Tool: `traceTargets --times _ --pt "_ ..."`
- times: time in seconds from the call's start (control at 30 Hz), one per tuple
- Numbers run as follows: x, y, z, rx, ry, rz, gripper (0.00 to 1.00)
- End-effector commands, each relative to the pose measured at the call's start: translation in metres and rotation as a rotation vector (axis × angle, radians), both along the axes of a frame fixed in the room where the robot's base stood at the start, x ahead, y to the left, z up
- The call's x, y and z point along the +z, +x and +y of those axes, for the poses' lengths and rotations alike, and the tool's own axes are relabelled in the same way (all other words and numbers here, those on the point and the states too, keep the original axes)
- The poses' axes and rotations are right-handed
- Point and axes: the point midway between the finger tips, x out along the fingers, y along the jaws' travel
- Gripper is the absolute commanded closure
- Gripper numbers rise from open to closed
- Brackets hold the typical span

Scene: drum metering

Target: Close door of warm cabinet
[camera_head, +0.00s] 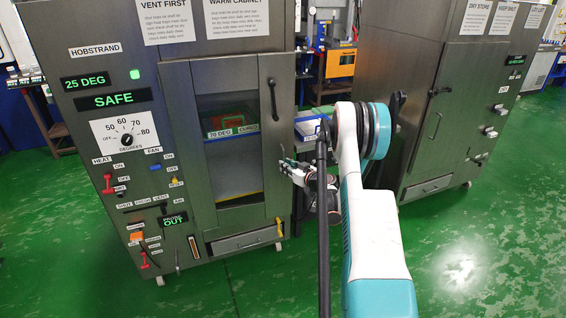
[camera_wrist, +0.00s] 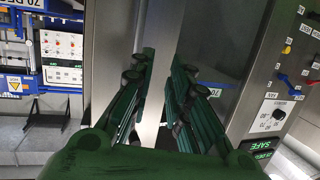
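The warm cabinet (camera_head: 110,130) is a tall grey steel unit at the left of the head view. Its door (camera_head: 275,170) has a tall window and a dark curved handle (camera_head: 272,98) near the right edge. I cannot tell whether the door is flush with its frame. My gripper (camera_head: 290,165) is beside the door's right edge, below the handle. In the wrist view, my gripper (camera_wrist: 163,75) has its two green-black fingers apart, with a steel upright of the cabinet (camera_wrist: 158,70) showing in the gap. I cannot tell whether they touch it.
A second grey cabinet (camera_head: 420,100) stands to the right, beyond my arm. Blue and orange equipment (camera_head: 340,65) is in the gap behind. A low drawer (camera_head: 245,240) sits under the door. The green floor (camera_head: 470,250) is clear at front right.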

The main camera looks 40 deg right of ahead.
Motion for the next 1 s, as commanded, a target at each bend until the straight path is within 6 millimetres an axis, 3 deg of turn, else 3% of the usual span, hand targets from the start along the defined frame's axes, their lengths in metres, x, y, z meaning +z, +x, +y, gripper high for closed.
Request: traceTargets --times 0.2,0.37,0.57,1.0 --pt "-0.011 -0.044 -0.007 -0.116 -0.056 -0.172 0.83" --pt "-0.012 -0.054 -0.01 -0.147 -0.069 -0.204 0.83" --pt "-0.012 -0.033 -0.015 -0.146 -0.07 -0.205 0.83" --pt "-0.014 0.049 -0.033 -0.145 -0.069 -0.205 0.83"
